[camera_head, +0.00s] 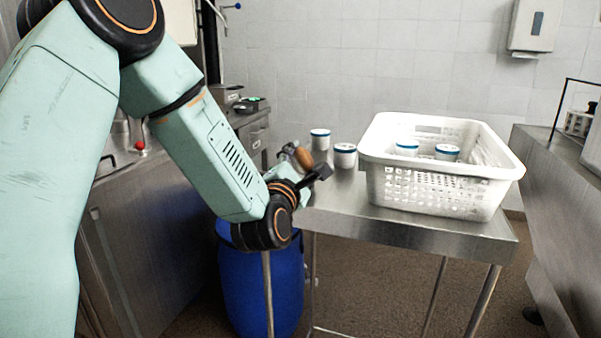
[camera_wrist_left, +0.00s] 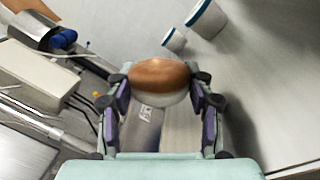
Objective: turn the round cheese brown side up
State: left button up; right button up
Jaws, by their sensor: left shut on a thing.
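The round cheese shows in the left wrist view (camera_wrist_left: 158,80), brown on one face and pale on the other, held between the fingertips. The brown face is the upper part in that picture. My left gripper (camera_wrist_left: 158,95) is shut on it. In the head view the cheese (camera_head: 303,158) is a small brown shape at the left gripper (camera_head: 305,165), by the left end of the steel table (camera_head: 350,195). The gripper partly hides it, and I cannot tell whether it touches the table. My right gripper is not in view.
Two white tubs with blue rims (camera_head: 320,139) (camera_head: 345,155) stand on the table near the cheese. A white perforated basket (camera_head: 430,190) holds two more tubs. A blue barrel (camera_head: 262,285) stands below my left arm. Another steel counter (camera_head: 560,180) is at the right.

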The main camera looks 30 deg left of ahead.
pick_arm(q)
jog(key=shift+s+f+n+b, duration=0.25)
jog(key=shift+f+n+b, duration=0.45)
jog(key=shift+n, duration=0.4)
jog(key=shift+w+d+f+n+y+b, duration=0.15)
jog(key=shift+n+y+b, duration=0.25)
jog(key=shift+n+b, duration=0.5)
jog(key=n+b, duration=0.2)
jog(key=b, duration=0.1)
jog(key=shift+f+n, duration=0.2)
jog(key=shift+n, duration=0.1)
jog(key=n+b, duration=0.2)
jog(key=f+n+y+b, duration=0.1)
jog(key=shift+s+a+b, duration=0.25)
jog(key=shift+s+b, duration=0.1)
jog(key=shift+b, duration=0.05)
jog(key=shift+f+n+b, duration=0.1)
jog(key=shift+n+b, duration=0.2)
jog(key=shift+b, duration=0.05)
jog(key=shift+w+d+n+b, duration=0.1)
jog(key=shift+d+n+b, duration=0.25)
jog(key=shift+n+b, duration=0.15)
jog(key=shift+a+n, duration=0.1)
jog(key=shift+n, duration=0.2)
jog(key=shift+r, duration=0.25)
